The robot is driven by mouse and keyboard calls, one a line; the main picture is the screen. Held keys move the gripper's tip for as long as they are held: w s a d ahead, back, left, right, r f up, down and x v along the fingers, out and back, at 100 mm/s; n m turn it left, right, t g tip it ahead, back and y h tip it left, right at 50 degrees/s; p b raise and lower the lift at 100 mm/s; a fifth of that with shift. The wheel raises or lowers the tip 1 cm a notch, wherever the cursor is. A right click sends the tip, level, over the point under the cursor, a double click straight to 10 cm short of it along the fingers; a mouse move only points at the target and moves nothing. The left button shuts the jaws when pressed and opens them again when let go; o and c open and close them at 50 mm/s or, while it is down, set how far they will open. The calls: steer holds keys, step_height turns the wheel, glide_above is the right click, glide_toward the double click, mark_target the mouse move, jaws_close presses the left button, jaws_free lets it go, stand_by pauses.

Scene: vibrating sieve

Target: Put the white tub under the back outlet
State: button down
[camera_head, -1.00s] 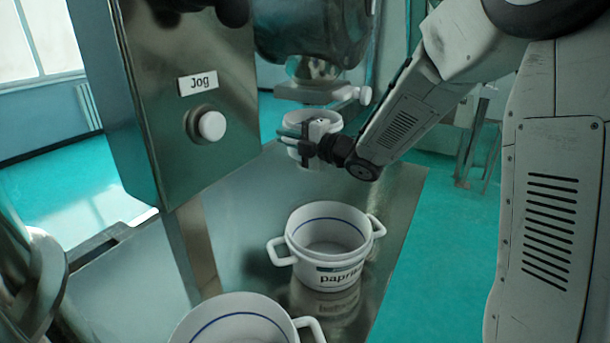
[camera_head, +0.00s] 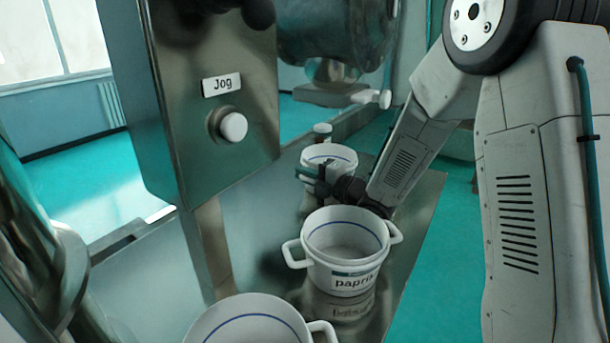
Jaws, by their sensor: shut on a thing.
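A white tub (camera_head: 341,153) with a blue line inside is at the back of the metal table, below and slightly in front of the back outlet (camera_head: 325,93). My gripper (camera_head: 320,180) is shut on the tub's near side and hides part of its wall. A clear gap separates the tub's rim from the outlet. I cannot tell whether the tub's base touches the table. The tub looks upright.
A white tub labelled paprika (camera_head: 347,277) stands just in front of my gripper. Another white tub (camera_head: 250,306) is at the bottom edge, cut off. A panel marked Jog (camera_head: 190,120) rises on the left. A small white-topped thing (camera_head: 322,130) shows behind the held tub.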

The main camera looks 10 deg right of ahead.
steer(key=c, duration=1.5)
jaws_free()
steer(key=shift+f, duration=0.1)
steer(key=shift+c, duration=0.2)
